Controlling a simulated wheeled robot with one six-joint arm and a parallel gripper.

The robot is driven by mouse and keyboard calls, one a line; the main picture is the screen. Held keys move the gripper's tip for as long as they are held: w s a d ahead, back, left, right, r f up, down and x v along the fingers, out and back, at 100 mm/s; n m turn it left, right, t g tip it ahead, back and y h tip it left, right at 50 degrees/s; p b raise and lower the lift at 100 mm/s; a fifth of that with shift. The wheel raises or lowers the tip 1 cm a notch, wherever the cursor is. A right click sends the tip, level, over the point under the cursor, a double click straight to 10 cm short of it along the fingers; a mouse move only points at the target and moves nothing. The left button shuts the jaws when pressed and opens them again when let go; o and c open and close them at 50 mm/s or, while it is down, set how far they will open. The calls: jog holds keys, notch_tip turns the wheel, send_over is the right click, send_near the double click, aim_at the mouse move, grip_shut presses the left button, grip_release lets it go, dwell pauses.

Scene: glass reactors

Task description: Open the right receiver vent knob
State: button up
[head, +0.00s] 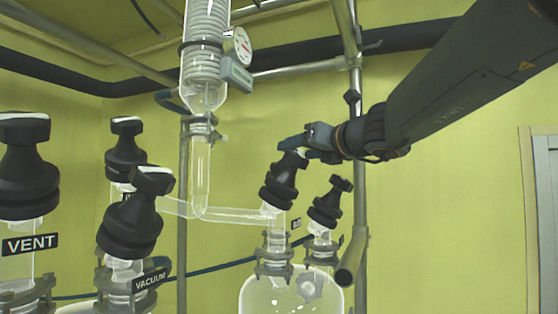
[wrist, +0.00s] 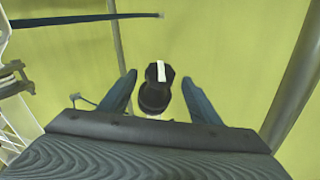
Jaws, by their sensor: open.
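Two black knobs stand on glass necks of a round flask at the lower right of the head view: a larger tilted one (head: 280,182) and a smaller one (head: 330,203) to its right. The small label beside the larger knob is too small to read, so I cannot tell which is the right receiver vent knob. My gripper (head: 297,148) is open at the top of the larger knob. In the wrist view, a black knob (wrist: 155,95) with a white stripe shows between the blue fingers of my gripper (wrist: 160,78), with gaps on both sides. Its lower neck is hidden.
A knob labelled VENT (head: 28,170) and one labelled VACUUM (head: 130,222) stand at the left. A glass condenser (head: 206,50) with a gauge (head: 238,45) rises left of my arm. A metal post (head: 360,190) stands close right of the knobs.

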jog(key=shift+w+a+m, duration=0.25)
jog(key=shift+w+m, duration=0.1)
jog(key=shift+m, duration=0.05)
jog(key=p+x, duration=0.1)
jog(key=x, duration=0.6)
jog(key=shift+w+r, duration=0.15)
jog(key=c, duration=1.1)
